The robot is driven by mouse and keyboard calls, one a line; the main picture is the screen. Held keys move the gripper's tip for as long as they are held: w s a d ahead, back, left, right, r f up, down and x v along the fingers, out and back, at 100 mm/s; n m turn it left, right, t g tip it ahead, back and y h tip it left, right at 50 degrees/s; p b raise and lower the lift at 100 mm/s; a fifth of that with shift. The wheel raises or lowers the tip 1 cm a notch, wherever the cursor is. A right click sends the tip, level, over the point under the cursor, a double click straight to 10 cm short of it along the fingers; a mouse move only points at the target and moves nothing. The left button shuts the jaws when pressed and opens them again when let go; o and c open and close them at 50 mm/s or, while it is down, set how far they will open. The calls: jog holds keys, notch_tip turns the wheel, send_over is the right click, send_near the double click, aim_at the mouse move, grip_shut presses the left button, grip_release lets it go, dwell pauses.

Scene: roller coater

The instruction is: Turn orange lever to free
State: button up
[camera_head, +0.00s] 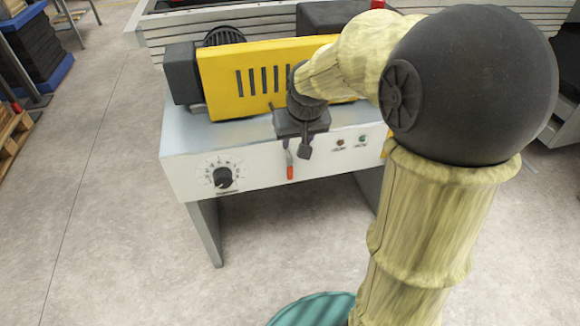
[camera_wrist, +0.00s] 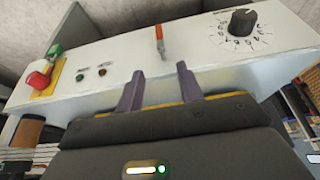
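The orange lever (camera_head: 290,171) is on the white front panel of the machine, and its orange end hangs downward in the head view. It also shows in the wrist view (camera_wrist: 160,40), where the picture is turned over and the orange end points up. My gripper (camera_head: 297,153) is just in front of and above the lever in the head view. In the wrist view my gripper (camera_wrist: 160,78) has its two fingers spread apart with nothing between them. The lever stands beyond the fingertips, roughly in line with the gap, and looks apart from them. Any "free" marking is not readable.
A dial knob (camera_head: 223,178) is left of the lever in the head view. Small red (camera_head: 340,143) and green (camera_head: 362,141) lamps are to its right. The wrist view shows a red stop button (camera_wrist: 40,76) and green button (camera_wrist: 55,50). A yellow guard (camera_head: 240,85) stands above the panel.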

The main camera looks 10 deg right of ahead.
aim_at(290, 165)
jog(key=b+x, duration=0.7)
jog(key=x, duration=1)
jog(key=shift+f, duration=0.3)
grip_shut()
